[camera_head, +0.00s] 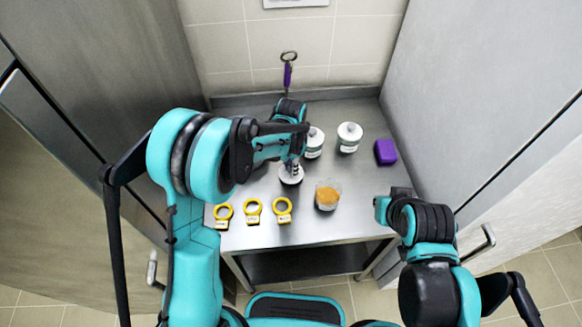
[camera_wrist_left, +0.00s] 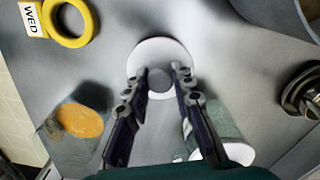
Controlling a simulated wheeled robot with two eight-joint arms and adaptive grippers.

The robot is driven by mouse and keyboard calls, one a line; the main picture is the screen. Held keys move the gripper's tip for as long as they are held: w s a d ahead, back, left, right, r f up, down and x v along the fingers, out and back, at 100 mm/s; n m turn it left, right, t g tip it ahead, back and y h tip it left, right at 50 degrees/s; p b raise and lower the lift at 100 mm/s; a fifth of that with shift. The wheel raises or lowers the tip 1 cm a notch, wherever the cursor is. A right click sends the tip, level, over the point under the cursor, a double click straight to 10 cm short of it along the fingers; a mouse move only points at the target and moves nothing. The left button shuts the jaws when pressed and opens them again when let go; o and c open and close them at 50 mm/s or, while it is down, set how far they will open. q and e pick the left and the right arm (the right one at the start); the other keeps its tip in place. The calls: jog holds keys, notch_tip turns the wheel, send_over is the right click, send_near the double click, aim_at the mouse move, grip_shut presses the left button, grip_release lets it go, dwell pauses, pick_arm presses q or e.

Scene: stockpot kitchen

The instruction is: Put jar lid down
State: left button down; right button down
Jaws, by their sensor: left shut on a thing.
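The white jar lid (camera_head: 290,177) is a round disc with a knob, at the middle of the steel table (camera_head: 345,228). My left gripper (camera_head: 292,163) is above it, shut on its knob. In the left wrist view the fingertips (camera_wrist_left: 160,78) close on the knob from both sides, and the white disc of the lid (camera_wrist_left: 140,57) shows around them. The lid is at or just above the table; I cannot tell whether it touches. An open glass jar (camera_head: 328,197) with orange contents stands right of the lid. My right gripper (camera_head: 383,209) is near the table's right front; its fingers are unclear.
Two white-lidded jars (camera_head: 315,148) (camera_head: 349,138) stand behind the lid. A purple block (camera_head: 385,152) lies at the right. Several yellow rings with tags (camera_head: 253,211) lie along the front left. Tall cabinets flank the table. Bare steel lies between the open jar and purple block.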

pick_arm(q)
jog(key=shift+f+b, duration=0.5)
jog(key=c, duration=1.3)
grip_release()
jog(key=shift+r, duration=0.1)
